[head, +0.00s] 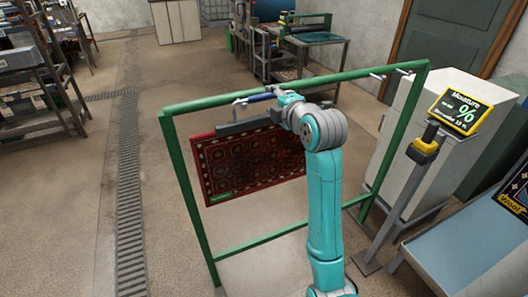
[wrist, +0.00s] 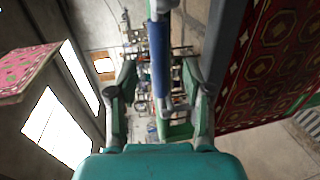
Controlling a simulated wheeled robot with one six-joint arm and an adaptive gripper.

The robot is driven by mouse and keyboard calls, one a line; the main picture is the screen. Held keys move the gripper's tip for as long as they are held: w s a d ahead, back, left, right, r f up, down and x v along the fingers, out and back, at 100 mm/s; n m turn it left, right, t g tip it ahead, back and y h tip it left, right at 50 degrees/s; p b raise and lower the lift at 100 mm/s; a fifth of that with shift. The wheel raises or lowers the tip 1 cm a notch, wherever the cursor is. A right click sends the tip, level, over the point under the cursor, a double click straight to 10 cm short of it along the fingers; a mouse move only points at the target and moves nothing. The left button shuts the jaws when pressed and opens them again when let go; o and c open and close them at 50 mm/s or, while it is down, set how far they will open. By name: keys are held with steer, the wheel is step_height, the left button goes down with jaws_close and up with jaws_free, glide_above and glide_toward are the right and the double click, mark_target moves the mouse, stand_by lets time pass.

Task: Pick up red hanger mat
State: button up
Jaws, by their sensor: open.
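The red patterned mat (head: 245,160) hangs below a dark hanger bar (head: 242,127) inside a green frame. A blue handle (head: 258,98) shows above the bar. My gripper (head: 278,93) is at the right end of this handle, with my arm covering the mat's upper right part. In the wrist view the blue handle (wrist: 160,60) lies between the two spread fingers of my gripper (wrist: 160,78). The fingers are open, with visible gaps on both sides. The mat (wrist: 270,60) fills the right of that view.
The green frame (head: 188,198) surrounds the mat, and a hook (head: 377,76) juts from its top rail at right. A moisture display (head: 460,110) stands on a post at right. Floor left of the frame is clear.

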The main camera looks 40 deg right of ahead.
mark_target(268, 97)
steer(key=shift+x, duration=2.25)
jaws_close()
